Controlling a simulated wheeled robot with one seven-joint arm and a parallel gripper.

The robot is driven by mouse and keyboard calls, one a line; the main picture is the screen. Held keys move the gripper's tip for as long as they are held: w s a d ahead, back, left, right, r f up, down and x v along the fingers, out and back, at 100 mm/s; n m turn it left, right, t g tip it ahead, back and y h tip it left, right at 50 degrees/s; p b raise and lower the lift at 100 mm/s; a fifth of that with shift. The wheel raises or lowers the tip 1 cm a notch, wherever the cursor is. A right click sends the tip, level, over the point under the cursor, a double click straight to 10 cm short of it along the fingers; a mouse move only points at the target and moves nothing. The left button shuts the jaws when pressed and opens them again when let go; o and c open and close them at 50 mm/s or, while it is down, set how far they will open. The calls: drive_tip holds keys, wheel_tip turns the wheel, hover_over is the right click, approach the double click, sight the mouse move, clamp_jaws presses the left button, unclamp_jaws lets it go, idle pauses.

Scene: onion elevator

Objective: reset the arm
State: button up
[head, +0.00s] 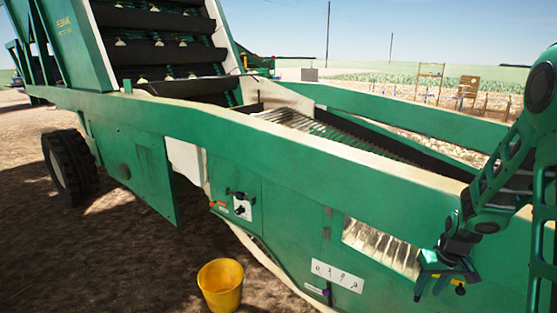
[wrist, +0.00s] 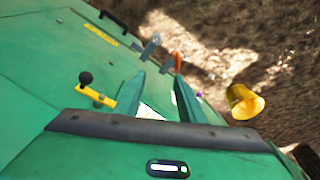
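My gripper (head: 429,291) hangs at the right of the head view, close to the green side wall of the onion elevator (head: 290,215). Its fingers point downward and nothing shows between them there. In the wrist view my gripper (wrist: 160,82) has its two green fingers apart and empty, with green panel and a white patch behind them. My arm reaches in from the right edge of the head view.
A yellow bucket (head: 221,286) stands on the soil. The wall carries an orange lever (head: 218,204), a dark switch (head: 240,209) and a white label (head: 337,275). The wrist view shows a black ball knob (wrist: 86,78) beside the fingers. Open soil lies left of the bucket.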

drive_tip(key=s+r+m+g, duration=0.1)
drive_tip(key=s+r+m, duration=0.2)
drive_tip(key=s+r, duration=1.05)
drive_tip(key=s+a+r+m, duration=0.1)
drive_tip(key=s+r, duration=0.1)
drive_tip(key=s, duration=0.6)
drive_tip(key=s+a+r+m+g, duration=0.1)
drive_tip(key=s+a+r, duration=0.1)
drive_tip(key=s, duration=0.6)
drive_tip(key=shift+r, duration=0.75)
drive_tip(key=shift+s, duration=0.1)
drive_tip(key=shift+c, duration=0.6)
